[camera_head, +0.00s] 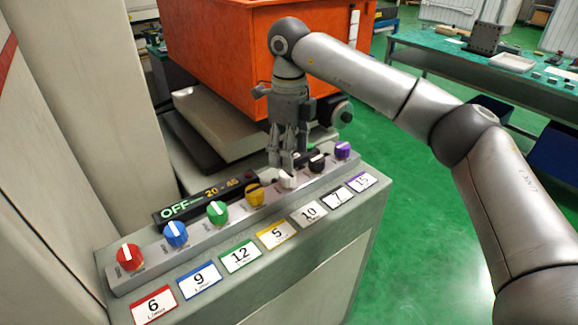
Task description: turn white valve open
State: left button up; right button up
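The white valve (287,181) is a small knob on the sloped grey control panel, between the yellow valve (254,195) and the black valve (317,163). My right gripper (287,163) points down right over the white valve, its fingertips at the knob's top and far side. The fingers partly cover the knob, so its pointer mark is hard to read. I cannot tell whether the fingers touch it or how far they are closed. My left gripper is not in view.
Red (130,257), blue (175,233), green (217,212) and purple (342,150) valves share the row, with number labels in front. A dark "OFF" bar (208,199) lies behind the row. An orange tank (215,60) stands behind.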

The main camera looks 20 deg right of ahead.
notch_tip(320, 180, up, 6)
jog(key=shift+f, duration=0.1)
dwell(0.5)
